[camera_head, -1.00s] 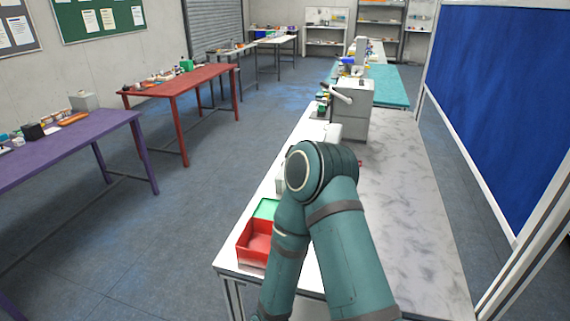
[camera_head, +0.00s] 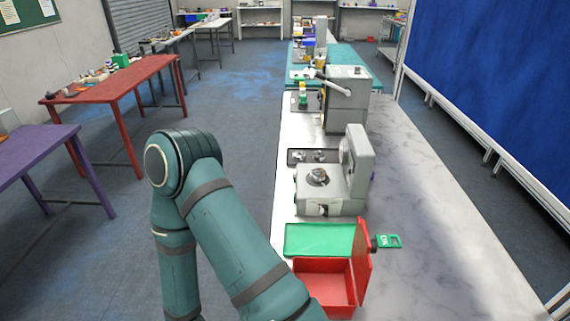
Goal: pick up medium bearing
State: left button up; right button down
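Small round metal parts (camera_head: 319,155) lie in a dark tray (camera_head: 291,161) on the long bench; they may be bearings, but I cannot tell which is the medium one. Another round metal part (camera_head: 319,176) sits on top of the grey machine (camera_head: 345,190) just in front of the tray. One of my teal arms fills the lower left of the view, bent at the elbow, left of the bench. Neither gripper shows, so I cannot see what they hold.
An open red box (camera_head: 318,270) with a raised lid stands at the bench's near end, beside a green tray (camera_head: 318,239) and a green tag (camera_head: 388,241). A larger grey machine with a lever (camera_head: 346,97) stands farther back. The bench's right side is clear.

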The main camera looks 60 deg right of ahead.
aim_at(315, 176)
jog(key=i, duration=1.5)
jog(key=i+j+z, duration=0.1)
jog(key=i+z, duration=0.2)
jog(key=i, duration=0.2)
jog(key=i+j+z, duration=0.3)
jog(key=i, duration=0.2)
jog(key=l+z, duration=0.1)
jog(key=z, duration=3.1)
